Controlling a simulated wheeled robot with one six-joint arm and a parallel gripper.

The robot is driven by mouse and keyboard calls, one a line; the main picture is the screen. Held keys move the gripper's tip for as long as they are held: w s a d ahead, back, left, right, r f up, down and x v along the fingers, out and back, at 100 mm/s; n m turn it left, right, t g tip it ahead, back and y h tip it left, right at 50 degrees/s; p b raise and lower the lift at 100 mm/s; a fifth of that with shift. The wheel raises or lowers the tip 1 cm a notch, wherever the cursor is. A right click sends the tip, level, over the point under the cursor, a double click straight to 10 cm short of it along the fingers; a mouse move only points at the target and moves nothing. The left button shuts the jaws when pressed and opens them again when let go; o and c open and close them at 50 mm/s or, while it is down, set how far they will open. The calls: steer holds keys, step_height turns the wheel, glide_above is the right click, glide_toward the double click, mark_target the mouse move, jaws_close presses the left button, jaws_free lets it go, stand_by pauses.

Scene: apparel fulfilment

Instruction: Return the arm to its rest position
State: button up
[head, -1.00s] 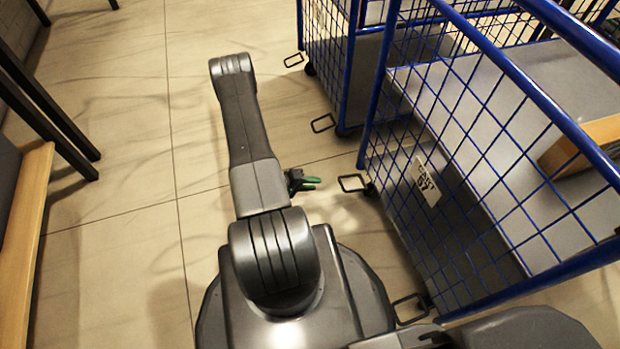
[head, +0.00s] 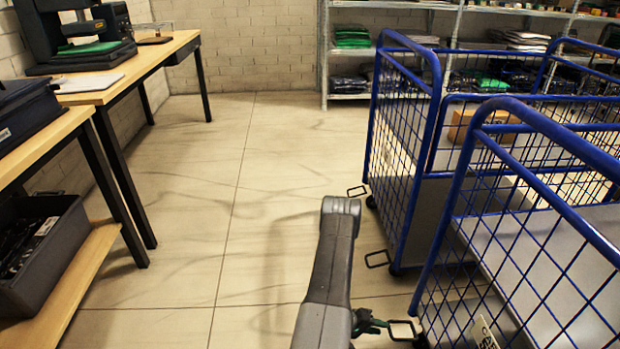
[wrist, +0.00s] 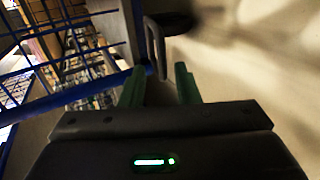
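My arm reaches up from the bottom of the head view, with its dark grey links in front of the floor. My gripper (head: 372,322) shows at the bottom of that view, partly hidden behind the arm, close to the left side of the nearer blue cart (head: 455,215). In the wrist view, the two green fingers of my gripper (wrist: 159,85) stand apart with nothing held between them. The cart's blue mesh (wrist: 40,50) shows on the left of the wrist view.
A second blue cart (head: 377,95) stands behind the nearer one, holding a cardboard box (head: 480,126). Shelving (head: 324,60) lines the back wall. Wooden tables (head: 150,62) stand at left, with a dark bin (head: 45,250) on a lower shelf. The tiled floor (head: 200,200) between is clear.

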mark_target(389, 329)
steer(key=shift+b+x, duration=0.65)
steer(key=shift+x, duration=2.2)
